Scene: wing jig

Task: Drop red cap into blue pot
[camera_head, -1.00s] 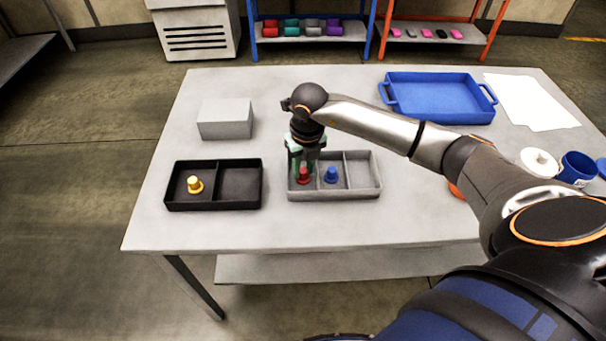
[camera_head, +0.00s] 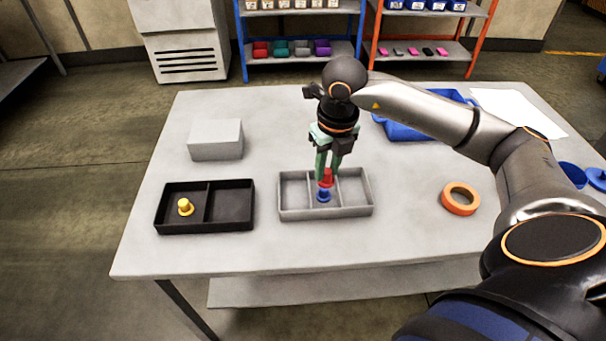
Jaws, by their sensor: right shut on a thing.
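My right gripper (camera_head: 328,171) is shut on the red cap (camera_head: 327,180) and holds it above the middle of the grey divided tray (camera_head: 345,212). A blue cap (camera_head: 323,196) stands in that tray, just below the red one in the picture. The blue pot (camera_head: 572,175) stands at the right edge of the view, far to the right of my gripper and partly hidden by my arm. My left gripper is not in view.
A black divided tray (camera_head: 230,226) holds a yellow cap (camera_head: 185,207) on the left. A grey block (camera_head: 216,140) stands behind it. An orange ring (camera_head: 460,198) lies right of the grey tray. A blue tray (camera_head: 400,132) and white sheet (camera_head: 520,112) are at the back.

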